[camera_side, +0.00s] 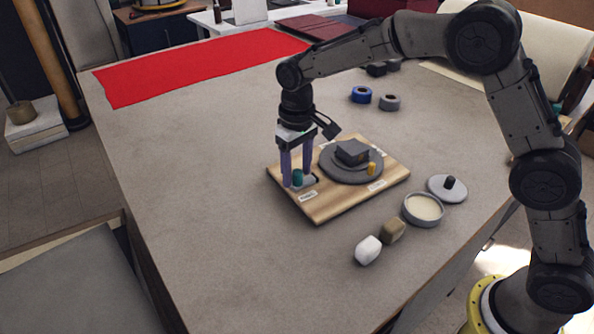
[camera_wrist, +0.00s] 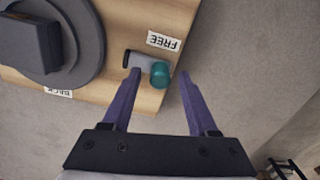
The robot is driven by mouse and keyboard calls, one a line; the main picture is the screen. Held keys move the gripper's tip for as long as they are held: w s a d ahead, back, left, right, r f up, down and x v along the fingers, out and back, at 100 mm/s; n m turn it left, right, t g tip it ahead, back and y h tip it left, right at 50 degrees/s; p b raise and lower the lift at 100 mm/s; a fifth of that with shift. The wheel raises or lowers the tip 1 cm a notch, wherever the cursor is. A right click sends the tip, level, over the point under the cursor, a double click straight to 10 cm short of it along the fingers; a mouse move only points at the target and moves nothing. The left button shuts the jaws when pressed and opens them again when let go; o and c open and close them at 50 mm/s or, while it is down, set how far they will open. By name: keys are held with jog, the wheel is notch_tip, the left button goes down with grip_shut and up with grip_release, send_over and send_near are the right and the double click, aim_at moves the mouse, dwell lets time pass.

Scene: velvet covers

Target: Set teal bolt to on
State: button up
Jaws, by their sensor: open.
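The teal bolt (camera_side: 297,177) is a small upright knob in a grey slotted plate (camera_side: 308,180) at the left corner of a wooden board (camera_side: 318,212). In the wrist view the teal bolt (camera_wrist: 160,74) sits at one end of the grey plate, away from its dark slot end (camera_wrist: 127,58). A label reading FREE (camera_wrist: 163,41) lies beside it. My gripper (camera_side: 297,184) is open, with its purple fingers down on either side of the bolt. In the wrist view the fingertips (camera_wrist: 160,72) straddle it, with a gap visible at the right; contact on the left is unclear.
A grey disc (camera_side: 340,173) with a dark block (camera_side: 352,152) and a yellow peg (camera_side: 372,168) is on the same board. A round tin (camera_side: 423,209), a lidded disc (camera_side: 447,188), a white lump (camera_side: 368,250) and a brown lump (camera_side: 393,231) stand nearby.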

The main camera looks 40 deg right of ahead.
jog(key=shift+f, duration=0.3)
grip_shut()
dwell(1.3)
